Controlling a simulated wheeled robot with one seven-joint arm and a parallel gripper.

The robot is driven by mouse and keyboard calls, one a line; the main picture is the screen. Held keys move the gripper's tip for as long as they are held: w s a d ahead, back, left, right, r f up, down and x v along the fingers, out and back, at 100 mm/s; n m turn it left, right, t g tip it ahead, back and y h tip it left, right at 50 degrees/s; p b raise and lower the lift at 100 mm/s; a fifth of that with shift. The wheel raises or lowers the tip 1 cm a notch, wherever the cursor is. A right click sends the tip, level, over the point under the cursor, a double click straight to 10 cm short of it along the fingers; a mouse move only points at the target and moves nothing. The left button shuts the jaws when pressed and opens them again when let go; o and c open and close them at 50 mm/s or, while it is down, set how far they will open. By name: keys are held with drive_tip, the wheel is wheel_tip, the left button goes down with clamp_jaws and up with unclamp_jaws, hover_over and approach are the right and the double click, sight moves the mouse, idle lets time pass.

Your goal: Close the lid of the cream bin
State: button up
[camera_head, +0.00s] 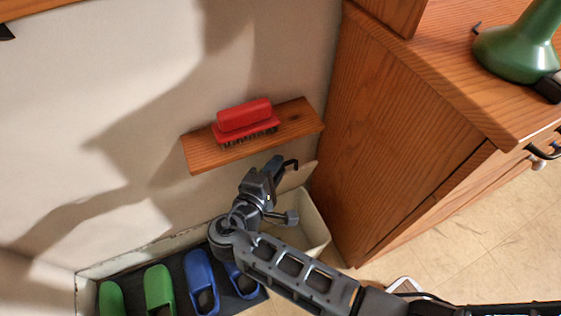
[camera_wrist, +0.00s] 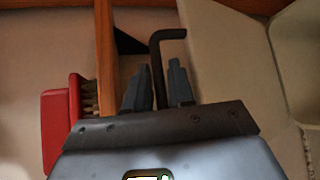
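The cream bin (camera_head: 312,225) stands against the wall beside the wooden cabinet, its top open. Its lid (camera_head: 302,176) is raised behind the opening, partly hidden by my gripper. In the wrist view a cream panel that looks like the lid (camera_wrist: 232,60) fills the right side, apart from the fingers. My gripper (camera_head: 276,166) is above the bin, in front of the lid. In the wrist view its fingers (camera_wrist: 160,85) are close on both sides of a black hooked rod (camera_wrist: 157,55), which sticks out past the tips and bends right.
A wooden wall shelf (camera_head: 196,153) holding a red brush (camera_head: 245,116) is just left of my gripper. The cabinet (camera_head: 400,130) stands close at the right, with a green watering can (camera_head: 515,50) on top. A shoe tray (camera_head: 130,284) with green and blue shoes lies left of the bin.

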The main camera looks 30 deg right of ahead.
drive_tip(key=shift+x, duration=1.35)
drive_tip(key=shift+c, duration=0.4)
clamp_jaws()
